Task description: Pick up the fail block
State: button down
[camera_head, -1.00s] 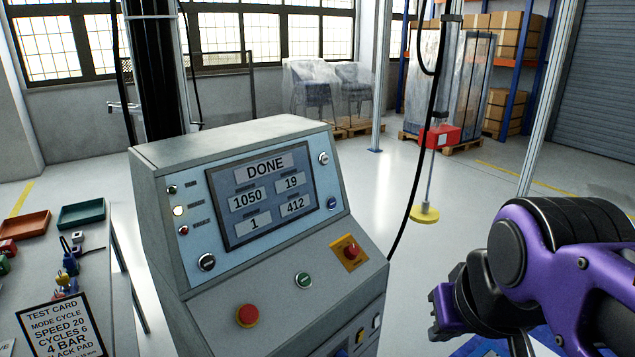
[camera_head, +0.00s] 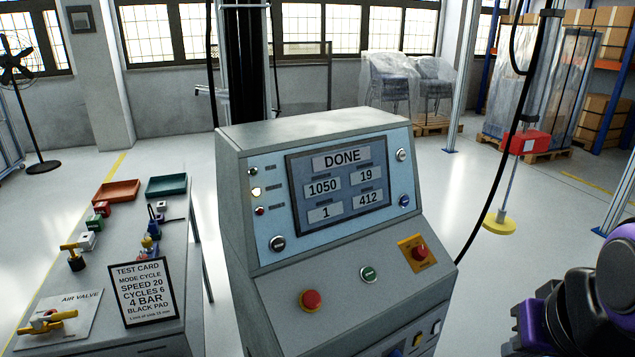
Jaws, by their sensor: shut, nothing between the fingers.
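Small blocks stand in a row on the grey bench at the left: a red block (camera_head: 102,208), a green block (camera_head: 95,222) and a white block (camera_head: 87,241). No label can be read on them, so I cannot tell for certain which is the fail block; the red one is a likely match by colour. My purple and black arm shows at the lower right edge, far from the bench. My gripper's fingers are not visible there.
The control console (camera_head: 250,180) reads DONE and stands between the bench and my arm. Orange (camera_head: 116,192) and green (camera_head: 166,186) trays lie at the bench's back. A test card (camera_head: 143,292) and air valve plate (camera_head: 55,318) are nearer.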

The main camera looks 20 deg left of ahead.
aim_at(103, 208)
jog(key=u, duration=1.9)
jog(key=i+j+u, duration=0.1)
jog(key=i+j, duration=0.1)
jog(key=j, duration=0.2)
jog(key=i+j+z, duration=0.1)
jog(key=i+j, duration=0.15)
jog(key=j, duration=0.3)
jog(key=i+j+z, duration=0.15)
jog(key=i, duration=0.2)
jog(key=i+j+z, duration=0.1)
jog(key=i+j, duration=0.15)
jog(key=k, duration=0.1)
jog(key=k+j+u, duration=0.1)
jog(key=k+u, duration=0.35)
jog(key=u, duration=1.35)
jog(key=k+j, duration=0.05)
